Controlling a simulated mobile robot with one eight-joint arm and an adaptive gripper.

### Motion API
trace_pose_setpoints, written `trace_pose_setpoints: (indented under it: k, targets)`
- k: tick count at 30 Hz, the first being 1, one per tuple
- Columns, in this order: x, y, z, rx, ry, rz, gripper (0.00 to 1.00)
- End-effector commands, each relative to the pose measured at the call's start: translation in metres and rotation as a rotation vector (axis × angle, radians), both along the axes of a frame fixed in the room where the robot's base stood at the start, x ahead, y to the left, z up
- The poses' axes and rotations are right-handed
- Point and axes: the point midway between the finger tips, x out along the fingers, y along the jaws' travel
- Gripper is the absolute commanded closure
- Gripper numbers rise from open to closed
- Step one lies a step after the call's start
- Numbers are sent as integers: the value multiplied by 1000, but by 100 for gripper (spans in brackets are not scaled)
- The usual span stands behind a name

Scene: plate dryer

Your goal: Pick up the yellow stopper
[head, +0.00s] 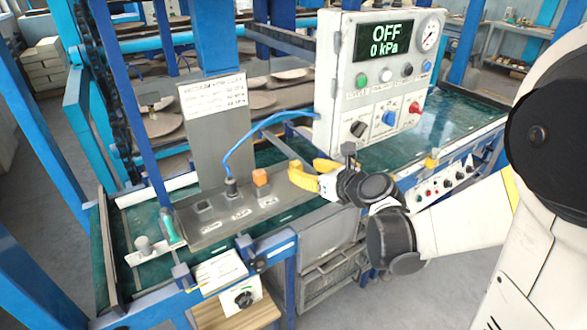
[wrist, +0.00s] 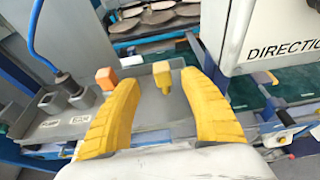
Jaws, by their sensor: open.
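The yellow stopper (wrist: 162,82) stands upright at the right end of a grey metal tray in the wrist view. It has a wide top and a narrower lower part. My gripper (wrist: 160,95) is open, with its two yellow fingers on either side of the stopper in the picture. I see bare tray between the fingers and the stopper, and no contact. In the head view my gripper (head: 307,172) hangs over the right end of the tray. There I cannot make out the stopper for certain; the fingers seem to hide it.
An orange block (head: 260,177) stands on the tray (head: 215,231), left of my gripper; it also shows in the wrist view (wrist: 106,79). A blue hose (head: 240,146) plugs in further left. A white control box (head: 375,75) reading OFF, 0 kPa rises close behind my gripper.

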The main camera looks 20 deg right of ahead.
Motion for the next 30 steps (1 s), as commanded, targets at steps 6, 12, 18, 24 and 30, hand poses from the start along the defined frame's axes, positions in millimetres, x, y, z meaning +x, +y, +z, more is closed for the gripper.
trace_pose_setpoints:
  k: [6,12,18,24,30]
  targets:
    - [18,5,-8,-3,-1,1,49]
    - [47,13,-19,-3,0,3,49]
    - [55,15,-19,-3,0,1,49]
    - [54,15,-19,-3,0,1,84]
    - [54,15,-19,-3,0,1,99]
